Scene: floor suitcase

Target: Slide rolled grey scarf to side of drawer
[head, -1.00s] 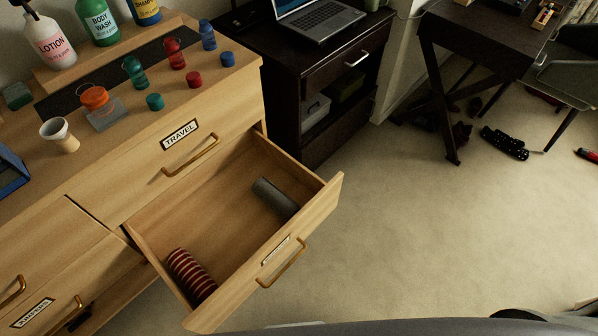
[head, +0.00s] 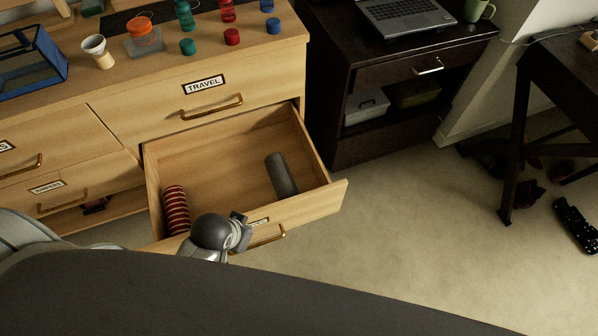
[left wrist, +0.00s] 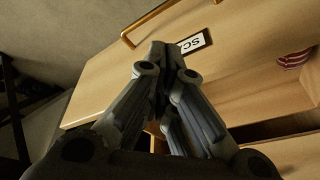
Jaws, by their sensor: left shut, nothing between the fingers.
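The rolled grey scarf (head: 281,175) lies in the right part of the open drawer (head: 228,166), apart from the right wall. A rolled red-striped scarf (head: 176,209) lies at the drawer's left side. My left gripper (head: 243,229) is at the drawer's front panel, left of its handle, with its fingers small and partly hidden. In the left wrist view my left gripper (left wrist: 162,52) is shut and empty, in front of the labelled drawer front (left wrist: 110,75). The striped scarf shows there at the right edge (left wrist: 296,58); the grey scarf does not. My right gripper is not in view.
The closed TRAVEL drawer (head: 171,107) is above the open one. Small bottles, jars and a blue-framed box (head: 35,66) stand on the dresser top. A dark cabinet (head: 345,55) with a laptop stands to the right. The carpet (head: 400,220) right of the drawer is clear.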

